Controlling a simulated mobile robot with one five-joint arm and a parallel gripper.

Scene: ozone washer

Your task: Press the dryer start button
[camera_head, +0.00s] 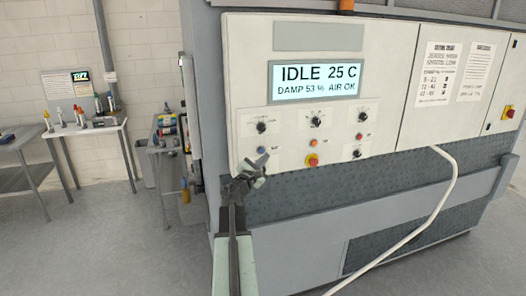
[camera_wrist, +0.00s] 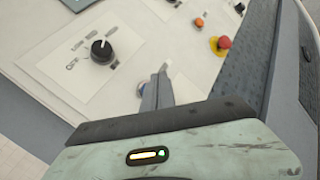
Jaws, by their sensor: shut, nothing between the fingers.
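The dryer's control panel (camera_head: 290,95) carries a lit display (camera_head: 316,82) reading IDLE 25 C, DAMP 53 % and AIR OK. A blue button (camera_head: 261,150) sits below the left knob. My gripper (camera_head: 264,159) is shut and empty, just below and beside this button in the head view. In the wrist view my fingertips (camera_wrist: 160,76) largely cover the blue button (camera_wrist: 140,89); I cannot tell whether they touch it. An orange button (camera_head: 314,143) and a red one (camera_head: 360,135) sit farther right. Button labels are too small to read, so I cannot tell which is start.
A black knob (camera_wrist: 102,50) is left of my fingers. A red mushroom button on yellow (camera_head: 312,160) is to the right. A white hose (camera_head: 440,195) hangs from the machine. Benches (camera_head: 90,127) stand at far left, with open floor before them.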

